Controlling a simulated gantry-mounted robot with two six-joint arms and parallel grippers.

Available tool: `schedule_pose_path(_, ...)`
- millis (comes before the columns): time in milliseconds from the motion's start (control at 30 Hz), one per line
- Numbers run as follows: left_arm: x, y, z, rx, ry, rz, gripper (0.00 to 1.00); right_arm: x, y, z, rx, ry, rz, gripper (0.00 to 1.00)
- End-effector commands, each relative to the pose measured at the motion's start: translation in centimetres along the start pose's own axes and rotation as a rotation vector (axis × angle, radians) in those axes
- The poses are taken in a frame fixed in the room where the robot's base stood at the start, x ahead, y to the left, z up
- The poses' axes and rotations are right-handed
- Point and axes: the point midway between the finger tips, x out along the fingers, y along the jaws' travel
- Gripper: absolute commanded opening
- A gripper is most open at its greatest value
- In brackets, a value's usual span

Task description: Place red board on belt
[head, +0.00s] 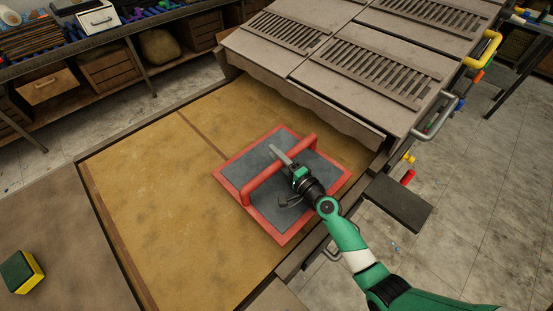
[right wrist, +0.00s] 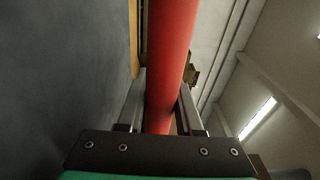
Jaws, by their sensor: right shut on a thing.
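The red board (head: 269,230) has a red rim, a dark grey face and a raised red bar handle across it. In the head view it is over the tan belt (head: 150,210), near the belt's right side; I cannot tell whether it touches the belt. My right gripper (head: 285,160) is at the handle, and in the right wrist view its fingers (right wrist: 160,105) are on both sides of the red handle (right wrist: 170,60), shut on it. The board's grey face fills the left of that view. My left gripper is not in view.
A grey machine housing with slotted covers (head: 370,75) stands behind the belt. A yellow and green sponge (head: 22,271) lies on the grey surface at left. Shelves with crates (head: 110,68) line the back left. The belt's left part is clear.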

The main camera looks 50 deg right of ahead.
Motion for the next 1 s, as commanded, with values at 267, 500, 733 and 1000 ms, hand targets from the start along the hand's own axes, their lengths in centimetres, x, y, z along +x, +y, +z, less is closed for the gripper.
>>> schedule_pose_path(267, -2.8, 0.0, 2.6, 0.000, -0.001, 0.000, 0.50, 0.5, 3.7, -0.4, 0.000, 0.003, -0.007, 0.00)
schedule_pose_path(500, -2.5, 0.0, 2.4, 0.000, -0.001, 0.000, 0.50, 0.5, 3.4, -0.4, 0.000, 0.003, -0.007, 0.00)
schedule_pose_path(733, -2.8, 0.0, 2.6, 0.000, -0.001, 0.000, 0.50, 0.4, 4.0, -0.3, 0.000, 0.001, 0.001, 0.45)
schedule_pose_path(1000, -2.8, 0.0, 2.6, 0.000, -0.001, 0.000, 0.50, 0.4, 4.0, -0.3, 0.000, 0.001, 0.001, 0.64)
